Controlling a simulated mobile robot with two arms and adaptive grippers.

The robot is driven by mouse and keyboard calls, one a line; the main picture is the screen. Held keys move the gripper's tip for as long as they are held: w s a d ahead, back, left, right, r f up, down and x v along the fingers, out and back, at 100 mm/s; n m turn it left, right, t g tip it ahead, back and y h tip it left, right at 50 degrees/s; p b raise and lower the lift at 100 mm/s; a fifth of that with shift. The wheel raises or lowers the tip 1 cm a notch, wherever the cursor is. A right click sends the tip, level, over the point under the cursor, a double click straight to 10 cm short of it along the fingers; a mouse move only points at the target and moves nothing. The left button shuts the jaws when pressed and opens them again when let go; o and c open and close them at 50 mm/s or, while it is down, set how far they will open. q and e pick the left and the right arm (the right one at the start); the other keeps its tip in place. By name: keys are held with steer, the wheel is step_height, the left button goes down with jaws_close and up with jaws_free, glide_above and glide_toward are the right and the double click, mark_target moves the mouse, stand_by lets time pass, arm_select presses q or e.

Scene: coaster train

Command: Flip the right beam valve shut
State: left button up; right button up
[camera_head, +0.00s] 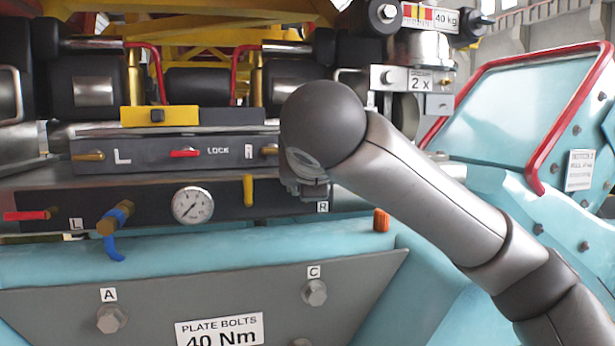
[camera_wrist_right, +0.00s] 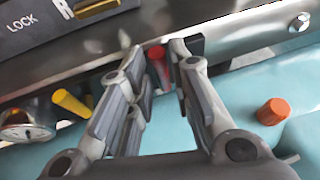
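The right beam valve shows in the right wrist view as a red handle (camera_wrist_right: 157,54), partly hidden between my fingers. In the head view my right arm hides it, near the R label (camera_head: 322,207). My right gripper (camera_wrist_right: 158,72) is open, its two fingers on either side of the red handle. I cannot tell whether either finger touches it. In the head view only the gripper's back part (camera_head: 305,178) shows, below my dark wrist joint. My left gripper is not in view.
A yellow handle (camera_head: 248,190) and a pressure gauge (camera_head: 193,205) sit left of my right gripper. An orange cap (camera_head: 381,220) stands to its right on the blue frame. The LOCK panel (camera_head: 222,152) is just above. A blue-handled brass valve (camera_head: 115,218) is farther left.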

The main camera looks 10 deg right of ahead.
steer(key=shift+s+r, duration=0.15)
steer(key=shift+s, duration=0.05)
steer(key=v, duration=1.1)
steer(key=shift+s, duration=0.35)
